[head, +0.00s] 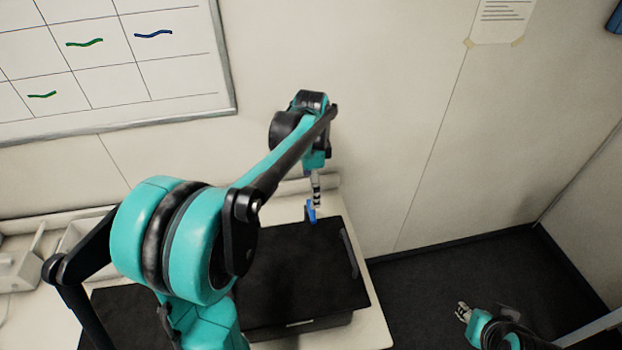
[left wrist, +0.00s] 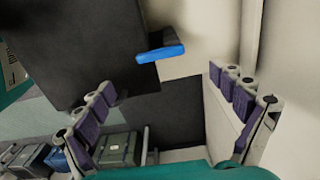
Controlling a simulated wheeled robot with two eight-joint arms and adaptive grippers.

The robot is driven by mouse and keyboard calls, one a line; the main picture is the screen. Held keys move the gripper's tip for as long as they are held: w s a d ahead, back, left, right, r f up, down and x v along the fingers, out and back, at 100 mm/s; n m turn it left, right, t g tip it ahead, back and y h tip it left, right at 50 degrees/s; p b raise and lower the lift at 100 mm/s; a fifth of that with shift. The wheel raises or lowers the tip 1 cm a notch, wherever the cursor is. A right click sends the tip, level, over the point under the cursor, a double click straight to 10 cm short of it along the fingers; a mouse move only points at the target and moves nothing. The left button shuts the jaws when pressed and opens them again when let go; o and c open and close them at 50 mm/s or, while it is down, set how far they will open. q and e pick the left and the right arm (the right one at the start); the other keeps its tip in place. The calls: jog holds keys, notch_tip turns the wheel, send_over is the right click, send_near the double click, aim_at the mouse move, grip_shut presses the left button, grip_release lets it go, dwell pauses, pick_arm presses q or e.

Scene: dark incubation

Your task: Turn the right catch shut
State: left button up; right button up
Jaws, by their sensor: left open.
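A black case (head: 300,270) lies on the pale bench with its dark flat top facing up. A blue catch (head: 311,211) sits at its far edge. In the left wrist view the blue catch (left wrist: 160,53) sticks out as a short bar from the dark case (left wrist: 75,45). My left gripper (head: 316,187) is just above the catch in the head view. In the left wrist view its fingers (left wrist: 162,80) are wide apart with nothing between the pads, and the catch shows ahead, apart from both pads. My right gripper (head: 463,312) is low at the right, away from the case; its jaws are too small to judge.
The bench (head: 372,330) ends right of the case, with dark floor (head: 440,285) beyond. A wall (head: 390,120) with a whiteboard (head: 180,60) rises close behind. A grey bar (head: 348,253) lies along the case's right side. Pale equipment (head: 25,262) stands at the left.

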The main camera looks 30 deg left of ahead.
pick_arm(q)
notch_tip(320, 180, up, 4)
jog(key=shift+f, duration=0.25)
dwell(0.4)
jog(key=s+d+f+n+t+b, duration=0.2)
jog(key=s+f+n, duration=0.1)
jog(key=s, duration=0.2)
jog(key=s+d+f+n+t+b, duration=0.2)
jog(key=s+d+f+n+b, duration=0.1)
jog(key=s, duration=0.3)
jog(key=s+d+f+n+t+b, duration=0.2)
jog(key=s+d+f+n+b, duration=0.1)
jog(key=s+f+n, duration=0.1)
jog(key=shift+s+d+f+t, duration=0.2)
jog(key=shift+s+f+t, duration=0.2)
jog(key=shift+s+f, duration=0.3)
jog(key=shift+s+d+f+n, duration=0.15)
jog(key=shift+s+f+n, duration=0.05)
jog(key=shift+f+n, duration=0.25)
